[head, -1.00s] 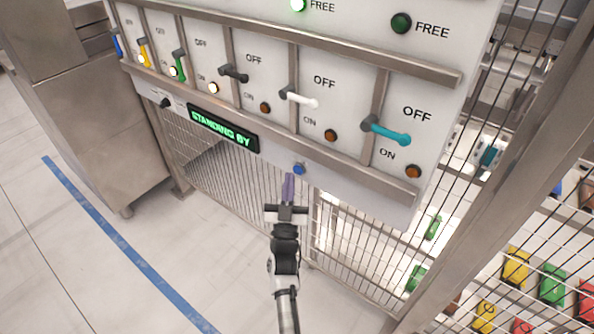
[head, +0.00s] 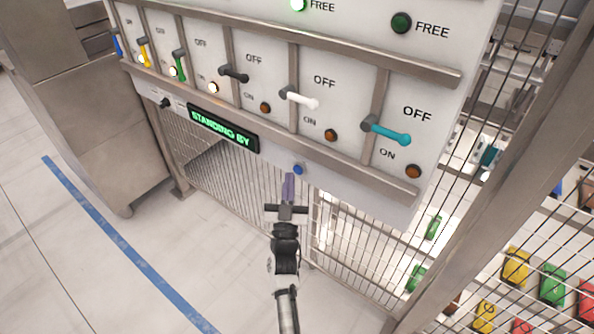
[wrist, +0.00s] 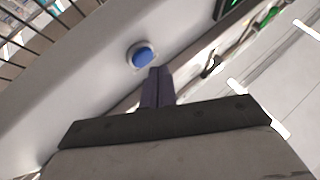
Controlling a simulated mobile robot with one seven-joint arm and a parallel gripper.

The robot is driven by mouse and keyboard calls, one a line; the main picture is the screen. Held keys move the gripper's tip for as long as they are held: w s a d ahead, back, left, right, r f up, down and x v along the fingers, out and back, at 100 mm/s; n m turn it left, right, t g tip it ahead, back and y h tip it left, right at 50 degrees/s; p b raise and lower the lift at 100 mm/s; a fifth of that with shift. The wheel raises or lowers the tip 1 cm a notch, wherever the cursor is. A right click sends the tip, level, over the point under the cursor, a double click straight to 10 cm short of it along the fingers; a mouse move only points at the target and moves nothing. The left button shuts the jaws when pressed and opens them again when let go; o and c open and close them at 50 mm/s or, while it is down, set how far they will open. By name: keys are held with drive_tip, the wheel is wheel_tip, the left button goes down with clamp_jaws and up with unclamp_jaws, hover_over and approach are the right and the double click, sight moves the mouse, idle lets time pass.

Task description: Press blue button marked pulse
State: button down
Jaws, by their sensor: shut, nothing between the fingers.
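The blue button (head: 298,169) is a small round knob on the lower edge of the white control panel (head: 350,185), right of the green display. It also shows in the wrist view (wrist: 143,57), set in a pale ring. My gripper (head: 289,178) is shut and empty, its purple fingers pointing up just below the button in the head view. In the wrist view the fingertips (wrist: 160,72) lie just below and right of the button. I cannot tell whether they touch it. No lettering is readable beside the button.
A display (head: 222,129) reads "STANDING BY". Above it are levers, including a white one (head: 299,98) and a teal one (head: 386,130), with metal rails between. Wire mesh (head: 350,255) and a steel post (head: 490,180) stand below and right. Open floor lies left.

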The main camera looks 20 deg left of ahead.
drive_tip(key=shift+w, duration=0.15)
drive_tip(key=shift+w+d, duration=0.15)
drive_tip(key=shift+w, duration=0.1)
drive_tip(key=shift+w+d+b, duration=0.1)
drive_tip(key=shift+w+b, duration=0.2)
drive_tip(key=shift+b, duration=0.1)
idle(0.5)
drive_tip(key=shift+s, duration=0.15)
drive_tip(key=shift+s+a+p, duration=0.25)
drive_tip(key=shift+s+p, duration=0.05)
drive_tip(key=shift+s, duration=0.25)
drive_tip(key=shift+s+a+p, duration=0.3)
drive_tip(key=shift+s, duration=0.5)
drive_tip(key=shift+s+a+p, duration=0.25)
drive_tip(key=shift+s, duration=0.55)
drive_tip(key=shift+s+a+p, duration=0.3)
drive_tip(key=shift+s, duration=0.5)
